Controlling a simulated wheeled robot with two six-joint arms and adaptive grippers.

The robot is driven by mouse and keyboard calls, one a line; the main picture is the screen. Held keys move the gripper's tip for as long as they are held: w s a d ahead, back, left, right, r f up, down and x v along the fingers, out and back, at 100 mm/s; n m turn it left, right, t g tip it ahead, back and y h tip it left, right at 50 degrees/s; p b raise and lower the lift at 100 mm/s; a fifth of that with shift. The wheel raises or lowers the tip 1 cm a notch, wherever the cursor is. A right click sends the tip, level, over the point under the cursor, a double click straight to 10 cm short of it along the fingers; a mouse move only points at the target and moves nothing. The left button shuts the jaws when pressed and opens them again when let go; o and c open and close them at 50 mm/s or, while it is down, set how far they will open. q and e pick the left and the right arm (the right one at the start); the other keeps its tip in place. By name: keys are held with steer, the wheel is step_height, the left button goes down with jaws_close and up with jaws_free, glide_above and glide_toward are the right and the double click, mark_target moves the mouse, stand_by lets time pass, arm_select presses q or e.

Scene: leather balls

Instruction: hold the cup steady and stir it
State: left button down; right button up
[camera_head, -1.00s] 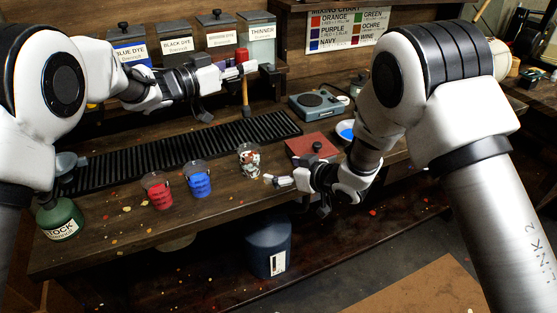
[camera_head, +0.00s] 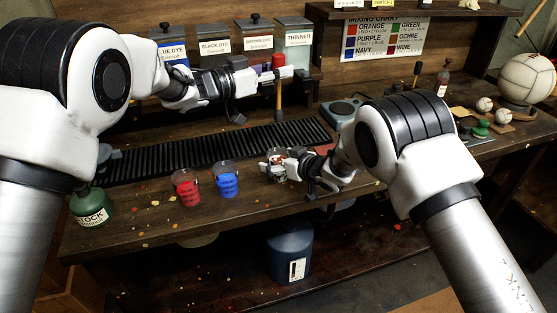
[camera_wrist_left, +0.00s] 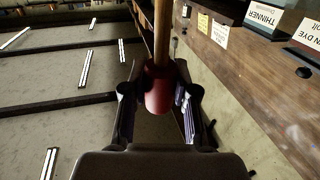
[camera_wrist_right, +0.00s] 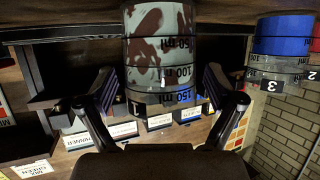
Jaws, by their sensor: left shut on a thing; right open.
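My left gripper (camera_head: 268,75) is shut on the red handle (camera_head: 277,61) of a stirring stick, raised above the bench. Its pale wooden shaft (camera_head: 279,101) hangs down, clear of the cup. The left wrist view shows the red handle (camera_wrist_left: 158,92) between the fingers. The cup (camera_head: 274,155), splotched dark red and pale, stands upright on the bench. My right gripper (camera_head: 290,163) is open at the cup and partly hides it. In the right wrist view, the cup (camera_wrist_right: 160,50) with its ml marks lies between the spread fingers; I cannot tell whether they touch it.
A red cup (camera_head: 186,188) and a blue cup (camera_head: 227,180) stand left of the splotched cup. A black ribbed mat (camera_head: 180,156) runs behind them. A green stock bottle (camera_head: 90,207) stands at far left. Dye containers (camera_head: 214,62) line the back. A grey scale-like device (camera_head: 343,112) is behind right.

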mark_target(280, 87)
steer(key=c, duration=1.4)
arm_select(q)
steer(key=shift+m+g+y, duration=0.3)
steer(key=shift+g+y, duration=0.3)
steer(key=shift+y, duration=0.3)
steer(key=f, duration=0.1)
steer(key=d+f, duration=0.1)
steer(key=f, duration=0.1)
steer(key=d+f, duration=0.1)
steer(key=shift+w+d+f, duration=0.15)
steer(key=shift+w+f, duration=0.1)
steer(key=shift+w, duration=0.15)
arm_select(e)
steer(key=shift+s, duration=0.1)
arm_select(q)
step_height(280, 87, down, 14)
steer(key=shift+r, duration=0.25)
